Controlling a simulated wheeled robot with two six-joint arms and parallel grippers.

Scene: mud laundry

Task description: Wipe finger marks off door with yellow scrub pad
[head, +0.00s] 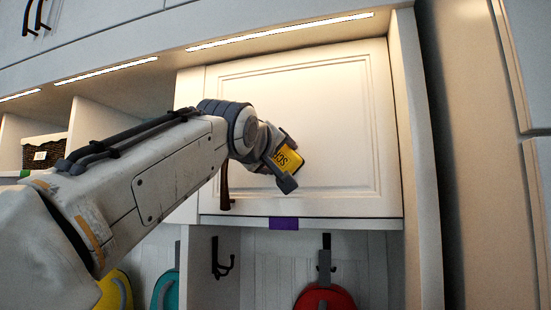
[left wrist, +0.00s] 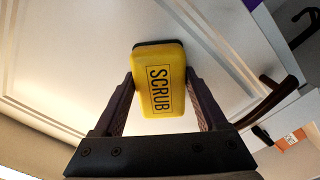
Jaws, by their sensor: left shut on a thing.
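The yellow scrub pad (left wrist: 160,82), lettered "SCRUB" and with a dark layer on its far face, sits between both fingers of my left gripper (left wrist: 160,105). In the head view the pad (head: 291,157) shows partly behind the gripper (head: 280,168), in front of the white panelled cabinet door (head: 335,110). The gripper is shut on the pad. The pad's dark side faces the door; I cannot tell whether it touches. No finger marks can be made out on the visible door surface. The arm hides the door's left part. My right gripper is not in view.
A dark door handle (head: 225,187) hangs at the door's lower left. A purple tag (head: 284,223) sits on the ledge below. Under it are hooks (head: 222,258) and a red bag (head: 324,297). A side panel (head: 414,150) stands right of the door.

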